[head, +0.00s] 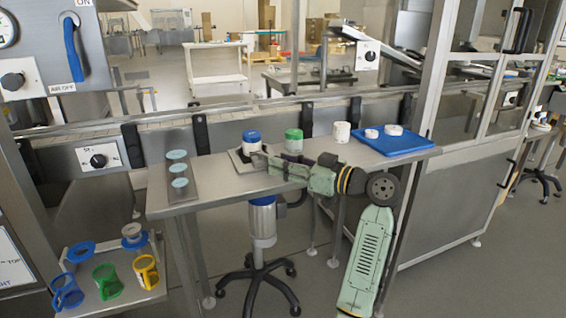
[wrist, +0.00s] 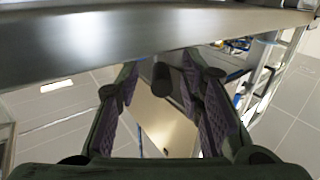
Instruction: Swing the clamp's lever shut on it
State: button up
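A jar with a blue top (head: 251,141) stands on a small plate (head: 238,165) on the steel table; the clamp there is mostly hidden by my gripper (head: 264,160). My arm reaches in from the right, and the gripper is just in front of the jar. In the wrist view my gripper (wrist: 161,75) has its two purple-padded fingers apart. A black rounded handle (wrist: 162,82), probably the lever's grip, shows between the fingertips, with gaps on both sides. I cannot tell the lever's angle.
A green-topped jar (head: 293,140) and a white jar (head: 342,132) stand to the right, close behind my arm. A blue tray (head: 400,145) holds white round pieces. A strip with pale discs (head: 180,195) lies left. Coloured mugs (head: 106,281) stand on a lower shelf.

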jog(key=v, duration=1.1)
jog(key=shift+s+d, duration=0.1)
jog(key=shift+d, duration=0.1)
